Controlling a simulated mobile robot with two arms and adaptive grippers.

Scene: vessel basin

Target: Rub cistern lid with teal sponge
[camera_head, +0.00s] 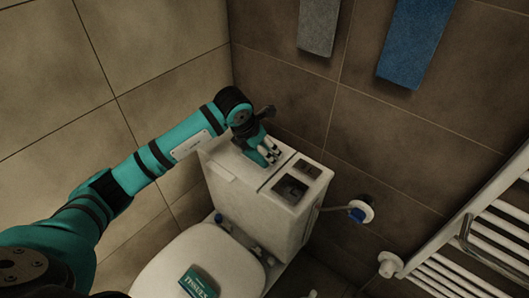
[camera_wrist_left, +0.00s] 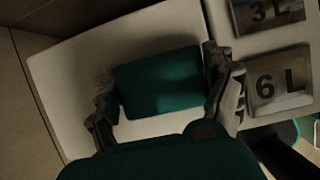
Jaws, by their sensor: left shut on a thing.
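The teal sponge (camera_wrist_left: 158,82) is between the two fingers of my left gripper (camera_wrist_left: 165,102) in the left wrist view. The gripper is shut on it, with a finger at each end. The sponge lies over the white cistern lid (camera_wrist_left: 62,66) and seems to touch it. A faint grey smudge shows on the lid just left of the sponge. In the head view my left gripper (camera_head: 268,152) points down on the lid (camera_head: 222,160), left of the flush buttons. The sponge is mostly hidden there. My right gripper is not in view.
Two flush plates, marked 3 L (camera_wrist_left: 268,12) and 6 L (camera_wrist_left: 280,84), sit to the right on the cistern. A tissue box (camera_head: 198,284) lies on the toilet seat lid (camera_head: 170,268). Grey (camera_head: 318,25) and blue (camera_head: 415,38) towels hang behind. A white radiator (camera_head: 480,240) stands right.

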